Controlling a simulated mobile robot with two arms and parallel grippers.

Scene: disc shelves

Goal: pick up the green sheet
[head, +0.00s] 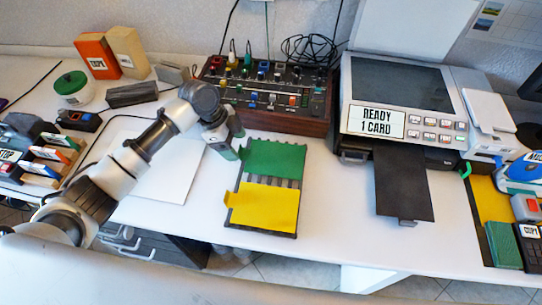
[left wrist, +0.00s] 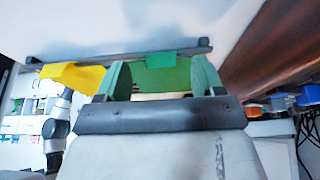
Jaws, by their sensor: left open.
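The green sheet (head: 275,158) lies on the back part of a dark ribbed rack (head: 292,222) on the white desk. A yellow sheet (head: 264,207) lies in front of it on the same rack. My left gripper (head: 231,145) is at the green sheet's left edge, open and empty. In the left wrist view, my open left gripper (left wrist: 163,78) has two greenish fingers, and part of the green sheet (left wrist: 168,62) shows between them. I cannot tell if they touch it. The yellow sheet (left wrist: 75,75) shows to the left there. My right gripper is not in view.
A control panel with knobs (head: 265,90) stands close behind the rack. A printer labelled READY 1 CARD (head: 376,122) with a dark output tray (head: 403,183) stands to the right. A white board (head: 155,178) lies under my left arm. The desk's front edge is near the rack.

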